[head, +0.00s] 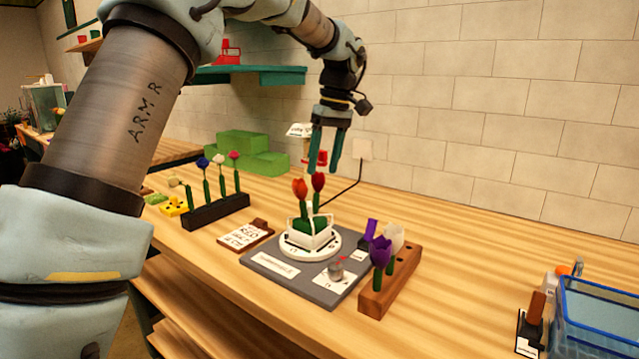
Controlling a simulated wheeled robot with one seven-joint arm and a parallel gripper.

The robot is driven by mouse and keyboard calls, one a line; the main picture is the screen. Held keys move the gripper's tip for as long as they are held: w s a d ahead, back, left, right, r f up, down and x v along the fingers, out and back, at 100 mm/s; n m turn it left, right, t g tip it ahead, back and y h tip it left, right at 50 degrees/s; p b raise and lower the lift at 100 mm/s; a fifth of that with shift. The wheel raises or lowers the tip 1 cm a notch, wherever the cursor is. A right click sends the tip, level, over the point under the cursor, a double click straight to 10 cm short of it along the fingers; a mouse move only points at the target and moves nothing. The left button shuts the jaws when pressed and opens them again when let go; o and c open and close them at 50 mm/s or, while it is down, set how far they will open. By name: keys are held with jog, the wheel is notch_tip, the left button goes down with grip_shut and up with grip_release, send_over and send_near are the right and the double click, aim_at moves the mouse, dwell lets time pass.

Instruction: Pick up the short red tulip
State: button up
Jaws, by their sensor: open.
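Two red tulips stand in a white square holder (308,243) on a round white disc on a grey board. The left one is an orange-red tulip (300,188); the right one is a darker red tulip (318,182), its head slightly higher in the picture. I cannot tell for sure which is the short one. Green foam or foliage shows inside the holder around the stems. My gripper (326,168) is open and points down above the tulips, its fingertips just above the darker head in the picture.
A wooden block (391,286) with purple and white tulips stands right of the grey board (268,284). A dark rack (217,211) with blue, white and pink flowers stands left. A lettered card (245,236) lies between. A blue basket (598,312) is far right. Green blocks (249,153) stand behind.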

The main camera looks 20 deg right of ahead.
aim_at(318, 183)
jog(key=f, duration=0.2)
jog(key=a+f+p, duration=0.1)
jog(key=f, duration=0.1)
jog(key=shift+w+a+p, duration=0.1)
jog(key=shift+w+p, duration=0.05)
jog(key=shift+p, duration=0.15)
jog(key=shift+f, duration=0.65)
jog(key=c, duration=0.6)
jog(key=shift+w+r, duration=0.1)
jog(key=r, duration=0.2)
jog(key=r+b, duration=0.1)
jog(key=r, duration=0.1)
jog(key=d+r, duration=0.1)
jog(key=r, duration=0.1)
jog(key=shift+w+r, duration=0.25)
jog(key=shift+w, duration=0.05)
jog(key=s+a+b, duration=0.1)
jog(key=s+a, duration=0.1)
jog(key=s, duration=0.2)
jog(key=s+a+b, duration=0.2)
jog(key=s, duration=0.2)
jog(key=s+a+b, duration=0.2)
jog(key=s, duration=0.2)
jog(key=shift+s+a+r, duration=0.1)
jog(key=shift+s+a, duration=0.1)
jog(key=shift+s, duration=0.1)
